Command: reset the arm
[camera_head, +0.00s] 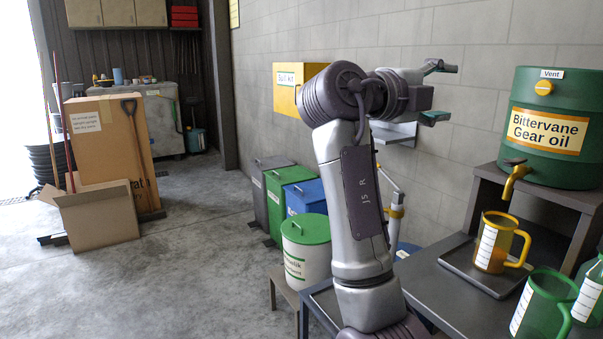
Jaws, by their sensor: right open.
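My right arm rises from the bottom middle of the head view and bends at its dark elbow toward the right. My right gripper (442,92) is at its end, raised in front of the grey block wall. Its two fingers are spread apart, one above the other, with nothing between them. It is left of the green gear oil drum (546,127) and well apart from it. My left gripper does not show.
A yellow jug (492,243) stands on a tray under the drum's tap. A green jug (541,304) is nearer on the dark bench (450,300). Several bins, such as the green-lidded one (306,250), are left of my arm. The concrete floor (190,285) is open at left.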

